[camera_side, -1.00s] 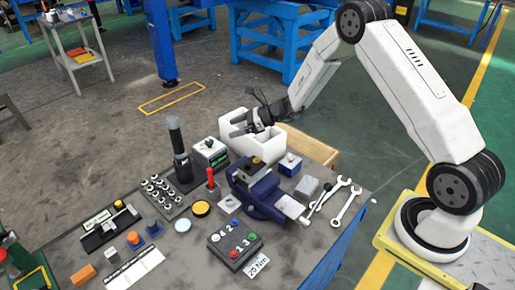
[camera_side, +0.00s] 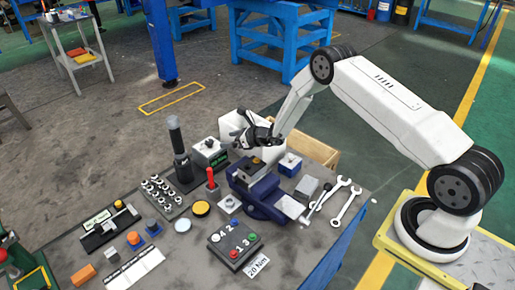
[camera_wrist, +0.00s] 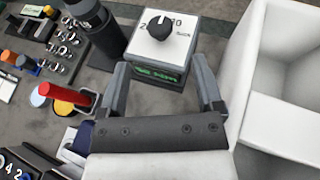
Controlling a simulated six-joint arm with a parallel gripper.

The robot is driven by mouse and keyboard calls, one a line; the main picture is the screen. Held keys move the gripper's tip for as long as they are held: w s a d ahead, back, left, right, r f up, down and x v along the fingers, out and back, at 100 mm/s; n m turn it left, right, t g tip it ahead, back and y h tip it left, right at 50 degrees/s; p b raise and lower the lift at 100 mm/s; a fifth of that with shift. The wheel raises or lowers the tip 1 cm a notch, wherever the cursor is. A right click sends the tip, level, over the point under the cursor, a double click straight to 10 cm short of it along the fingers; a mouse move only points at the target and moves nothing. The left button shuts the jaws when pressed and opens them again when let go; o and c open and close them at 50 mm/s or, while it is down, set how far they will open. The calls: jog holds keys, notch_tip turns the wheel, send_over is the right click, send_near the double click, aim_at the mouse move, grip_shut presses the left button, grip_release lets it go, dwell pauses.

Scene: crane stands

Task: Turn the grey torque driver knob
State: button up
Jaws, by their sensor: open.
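A grey-white box (camera_side: 208,154) with a dark knob (camera_side: 209,143) on top stands at the back of the bench. In the wrist view the knob (camera_wrist: 160,26) sits on a white dial face with a printed scale, and a green display (camera_wrist: 158,73) is on the box's front. My gripper (camera_wrist: 163,72) is open and empty. Its two fingers reach toward the box from the near side, with the knob beyond them and roughly between them in the picture. In the side view my gripper (camera_side: 240,135) is right of the box, apart from the knob.
A tall black cylinder (camera_side: 176,140) stands just left of the box. A red-handled tool (camera_side: 210,177) and a blue vise (camera_side: 258,190) are in front. Wrenches (camera_side: 345,205) lie at the right edge.

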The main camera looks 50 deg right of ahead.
aim_at(208, 141)
jog(key=shift+w, duration=0.1)
jog(key=shift+x, duration=3.75)
grip_shut()
jog(key=shift+w+d+r+n+g+y, duration=0.15)
jog(key=shift+n+g+y, duration=0.3)
jog(key=shift+n+y, duration=0.45)
jog(key=shift+w+a+r+n+g+y, duration=0.1)
jog(key=shift+w+n+g+y, duration=0.1)
jog(key=shift+n+g+y, duration=0.45)
jog(key=shift+d+f+n+g+y, duration=0.15)
jog(key=shift+n+g+y, duration=0.15)
jog(key=shift+n+y, duration=0.45)
